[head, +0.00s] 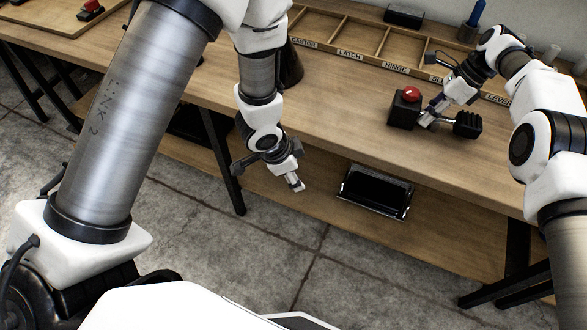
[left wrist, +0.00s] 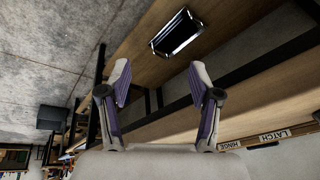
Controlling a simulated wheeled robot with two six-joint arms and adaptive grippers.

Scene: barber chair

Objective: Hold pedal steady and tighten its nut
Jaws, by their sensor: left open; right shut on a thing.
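A black ribbed block (head: 468,124), which looks like the pedal, lies on the workbench at the right in the head view. My right gripper (head: 428,118) is low over the bench between this block and a dark box with a red button (head: 405,108). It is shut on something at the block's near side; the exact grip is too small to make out. My left gripper (head: 295,184) hangs in front of the bench, apart from the pedal. In the left wrist view its fingers (left wrist: 159,82) are spread with nothing between them. I cannot make out the nut.
A wooden divided tray (head: 352,38) with labels such as LATCH and HINGE stands along the bench back. A black tray (head: 375,192) sits on the lower shelf, also visible in the left wrist view (left wrist: 177,32). The bench's front middle is clear.

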